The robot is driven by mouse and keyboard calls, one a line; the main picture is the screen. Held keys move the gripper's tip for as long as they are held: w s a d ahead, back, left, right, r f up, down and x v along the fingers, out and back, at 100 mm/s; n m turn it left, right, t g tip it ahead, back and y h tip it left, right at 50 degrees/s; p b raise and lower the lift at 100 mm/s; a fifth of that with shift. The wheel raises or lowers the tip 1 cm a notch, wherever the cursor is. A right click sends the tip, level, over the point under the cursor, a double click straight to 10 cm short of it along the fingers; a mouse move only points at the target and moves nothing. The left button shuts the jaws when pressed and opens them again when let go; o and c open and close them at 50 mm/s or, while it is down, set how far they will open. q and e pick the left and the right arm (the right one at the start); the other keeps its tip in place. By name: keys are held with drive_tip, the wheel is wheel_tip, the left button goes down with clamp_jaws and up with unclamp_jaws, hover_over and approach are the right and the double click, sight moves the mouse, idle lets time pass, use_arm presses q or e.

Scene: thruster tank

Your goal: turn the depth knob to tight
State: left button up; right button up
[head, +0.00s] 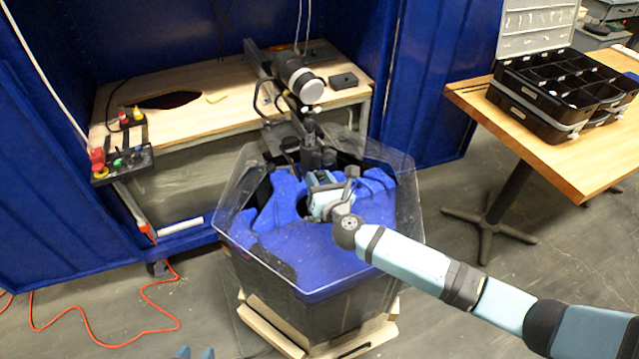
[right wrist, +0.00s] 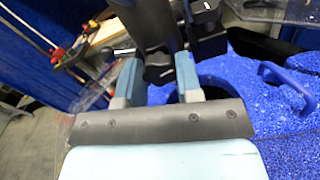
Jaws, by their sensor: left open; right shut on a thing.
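The depth knob (right wrist: 158,73) is a small black knob below a dark upright post, seen in the right wrist view. My right gripper (right wrist: 157,85) is shut on it, with one blue-grey finger on each side. In the head view my right gripper (head: 318,184) reaches over the blue-topped tank (head: 300,258) to the foot of the black thruster mount (head: 312,150). There the knob is hidden by the gripper and mount. I cannot read any marking for tight.
Clear panels surround the tank top. A wooden bench (head: 185,120) behind holds a control box (head: 122,160) with coloured buttons. A table (head: 560,150) with black organiser cases (head: 560,95) stands at right. An orange cable (head: 105,345) lies on the floor at left.

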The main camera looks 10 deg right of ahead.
drive_tip(key=m+b, duration=0.1)
drive_tip(key=m, duration=0.8)
drive_tip(key=m+b, duration=0.2)
drive_tip(key=m, duration=0.7)
drive_tip(key=shift+a+r+m, duration=0.15)
drive_tip(key=shift+r+m, duration=0.05)
drive_tip(key=shift+m, duration=0.5)
drive_tip(key=o, duration=0.9)
drive_tip(key=shift+o, duration=0.2)
drive_tip(key=s, duration=0.4)
drive_tip(key=s+d, duration=0.1)
drive_tip(key=s, duration=0.4)
drive_tip(key=s+d, duration=0.1)
drive_tip(key=s, duration=0.3)
drive_tip(key=shift+s+d, duration=0.25)
drive_tip(key=shift+s, duration=0.1)
